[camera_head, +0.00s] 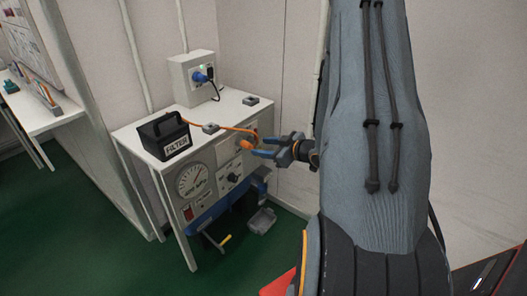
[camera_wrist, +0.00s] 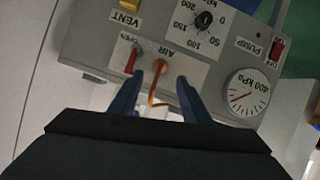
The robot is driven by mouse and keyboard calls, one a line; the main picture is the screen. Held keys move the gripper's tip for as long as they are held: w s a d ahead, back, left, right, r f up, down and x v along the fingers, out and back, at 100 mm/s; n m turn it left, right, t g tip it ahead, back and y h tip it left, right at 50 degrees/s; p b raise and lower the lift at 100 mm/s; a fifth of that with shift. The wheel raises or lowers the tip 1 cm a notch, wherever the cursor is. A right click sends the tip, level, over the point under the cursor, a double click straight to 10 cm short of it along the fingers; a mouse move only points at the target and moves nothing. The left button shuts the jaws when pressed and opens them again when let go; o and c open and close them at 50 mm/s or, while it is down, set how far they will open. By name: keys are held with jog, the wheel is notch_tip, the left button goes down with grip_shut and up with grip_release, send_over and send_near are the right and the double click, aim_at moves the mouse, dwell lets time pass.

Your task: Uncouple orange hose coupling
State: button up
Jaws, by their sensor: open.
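The orange hose coupling (camera_head: 246,145) sits on the front panel of the bench, at its upper right. In the wrist view the coupling (camera_wrist: 160,66) is at the AIR port, and the orange hose (camera_wrist: 152,98) hangs from it. In the head view the orange hose (camera_head: 232,129) runs over the bench top. My gripper (camera_head: 264,146) is open and empty in front of the coupling. In the wrist view my gripper (camera_wrist: 157,79) has one finger on each side of the hose, with the coupling just beyond the fingertips. No contact shows.
A red lever (camera_wrist: 131,60) marked OPEN stands close beside the coupling. A black knob (camera_wrist: 204,20) and a pressure gauge (camera_wrist: 247,93) are on the same panel. A black FILTER box (camera_head: 165,137) and a grey box with a blue plug (camera_head: 192,79) stand on the bench.

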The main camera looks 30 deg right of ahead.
aim_at(250, 146)
jog(key=shift+b+x, duration=0.3)
jog(key=shift+x, duration=3.5)
jog(key=shift+a, duration=0.1)
jog(key=shift+c, duration=0.4)
grip_shut()
jog(key=shift+s+d+p, duration=0.25)
jog(key=shift+s+p, duration=0.05)
jog(key=shift+s, duration=0.4)
jog(key=shift+s+d+p, duration=0.25)
jog(key=shift+s+p, duration=0.05)
jog(key=shift+s, duration=0.4)
jog(key=shift+s+d+p, duration=0.2)
jog(key=shift+s+p, duration=0.1)
jog(key=shift+s, duration=0.3)
jog(key=shift+s+d+p, duration=0.2)
jog(key=shift+s+p, duration=0.1)
jog(key=shift+s, duration=0.3)
jog(key=shift+s+d+p, duration=0.25)
jog(key=shift+s+p, duration=0.05)
jog(key=shift+s, duration=0.3)
